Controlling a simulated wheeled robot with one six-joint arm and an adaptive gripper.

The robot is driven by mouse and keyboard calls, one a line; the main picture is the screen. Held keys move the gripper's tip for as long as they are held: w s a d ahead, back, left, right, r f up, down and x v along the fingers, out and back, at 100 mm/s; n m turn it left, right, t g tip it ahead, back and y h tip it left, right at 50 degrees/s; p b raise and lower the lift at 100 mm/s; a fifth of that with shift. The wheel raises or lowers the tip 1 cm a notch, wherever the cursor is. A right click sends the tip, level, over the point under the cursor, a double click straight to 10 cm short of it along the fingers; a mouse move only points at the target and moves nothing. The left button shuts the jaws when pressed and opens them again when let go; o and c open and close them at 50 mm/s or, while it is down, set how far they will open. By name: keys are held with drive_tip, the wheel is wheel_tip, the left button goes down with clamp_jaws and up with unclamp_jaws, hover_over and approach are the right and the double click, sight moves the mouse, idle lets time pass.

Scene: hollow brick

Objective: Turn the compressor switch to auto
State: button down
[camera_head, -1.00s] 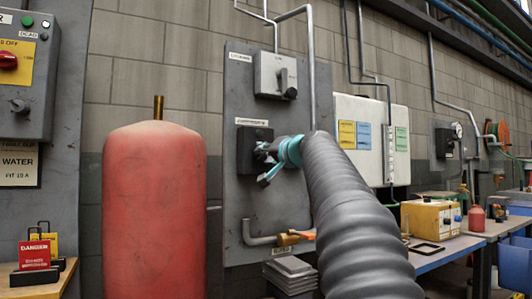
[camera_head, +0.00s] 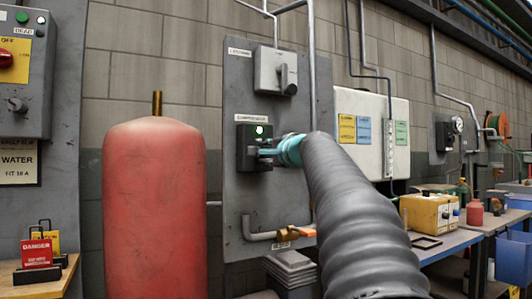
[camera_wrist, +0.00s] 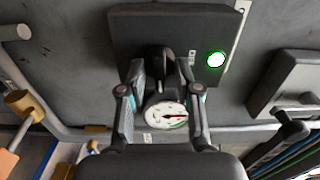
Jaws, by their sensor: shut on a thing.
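The compressor switch box (camera_head: 244,142) is a dark box on the grey wall panel, under a small label. A green lamp (camera_head: 259,130) on it is lit; the lamp also glows in the wrist view (camera_wrist: 216,60). My gripper (camera_head: 266,153) is at the front of the box, and in the wrist view its fingers (camera_wrist: 160,75) are shut on the dark switch knob (camera_wrist: 159,58), one on each side. The knob's position marks are not readable, and my gripper hides the knob in the head view.
A grey isolator box (camera_head: 275,73) is mounted above. A red tank (camera_head: 154,210) stands left of the panel. A pipe with an orange-handled valve (camera_head: 295,233) runs below. A white cabinet (camera_head: 368,104) hangs to the right, above a workbench (camera_head: 440,243).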

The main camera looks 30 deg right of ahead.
drive_tip(key=shift+m, duration=0.3)
idle(0.4)
drive_tip(key=c, duration=0.8)
unclamp_jaws()
drive_tip(key=s, duration=1.2)
drive_tip(key=shift+d, duration=0.2)
